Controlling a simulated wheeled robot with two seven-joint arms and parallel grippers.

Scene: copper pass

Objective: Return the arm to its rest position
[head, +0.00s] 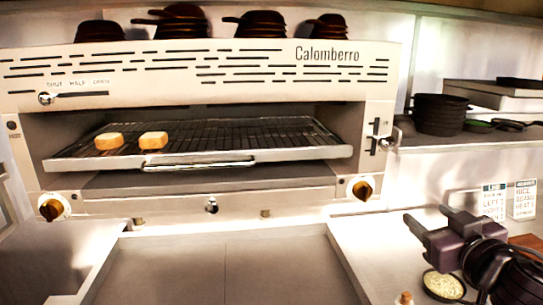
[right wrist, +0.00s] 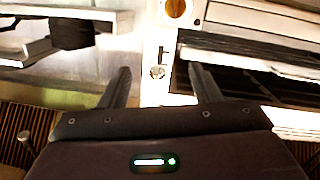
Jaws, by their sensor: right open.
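My right gripper (head: 428,222) is at the lower right of the head view, above the counter and to the right of the grill oven. Its two fingers are apart with nothing between them. In the right wrist view the open gripper (right wrist: 160,88) shows both dark fingers, and part of the oven front lies beyond them. My left gripper is not in view.
A wide grill oven (head: 210,197) holds a wire rack (head: 230,140) with two pieces of bread (head: 153,140). Pans are stacked on top (head: 262,24) and on a right shelf (head: 440,115). A small bowl (head: 443,286) sits under my right gripper. The front tray (head: 225,270) is bare.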

